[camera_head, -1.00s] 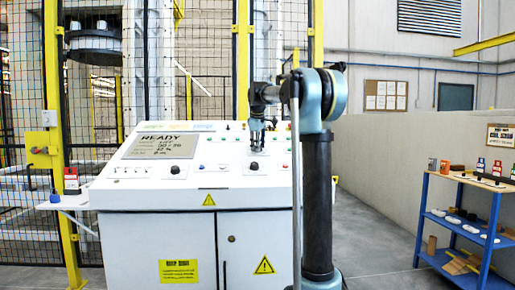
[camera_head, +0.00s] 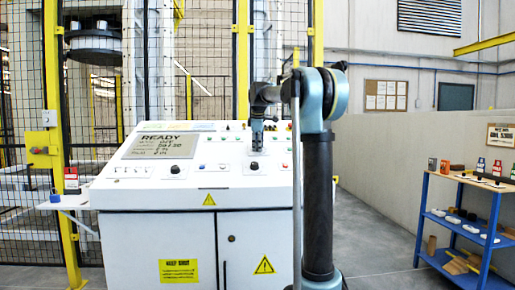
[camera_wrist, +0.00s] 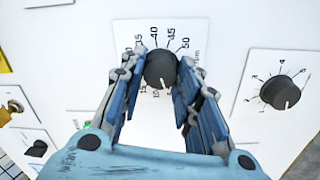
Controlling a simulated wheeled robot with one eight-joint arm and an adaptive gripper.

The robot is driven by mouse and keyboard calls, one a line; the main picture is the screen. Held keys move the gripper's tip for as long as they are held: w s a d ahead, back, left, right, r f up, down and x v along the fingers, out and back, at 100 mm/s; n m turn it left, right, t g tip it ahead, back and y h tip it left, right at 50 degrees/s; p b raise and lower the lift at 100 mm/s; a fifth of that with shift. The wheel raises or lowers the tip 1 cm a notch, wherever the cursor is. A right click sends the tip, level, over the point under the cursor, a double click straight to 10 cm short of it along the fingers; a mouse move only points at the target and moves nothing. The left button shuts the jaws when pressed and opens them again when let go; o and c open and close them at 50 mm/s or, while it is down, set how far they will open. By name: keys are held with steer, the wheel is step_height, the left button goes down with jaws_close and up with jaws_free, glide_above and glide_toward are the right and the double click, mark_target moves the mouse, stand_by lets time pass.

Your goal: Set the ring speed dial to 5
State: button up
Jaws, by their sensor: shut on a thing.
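A black round dial (camera_wrist: 160,69) on a white plate sits between my fingertips in the wrist view. Its printed scale shows 40, 45 and 50 along the top and what look like 15 and 10 below. A white pointer mark shows at the knob's lower edge. The lower part of the scale is partly hidden by my fingers. My gripper (camera_wrist: 160,78) is shut on this dial, one finger on each side. In the head view my gripper (camera_head: 256,148) reaches down to the sloped panel, at a black dial (camera_head: 254,165). The dial's name is not readable.
A second dial (camera_wrist: 280,92) with its own scale sits to the right in the wrist view, and a key switch (camera_wrist: 14,106) at the left. The white console (camera_head: 160,225) carries a READY screen (camera_head: 161,146) and another black knob (camera_head: 175,169).

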steer(key=o, duration=1.1)
steer(key=shift+c, duration=0.2)
steer(key=v, duration=1.1)
steer(key=shift+r, duration=0.4)
steer(key=shift+s, duration=0.15)
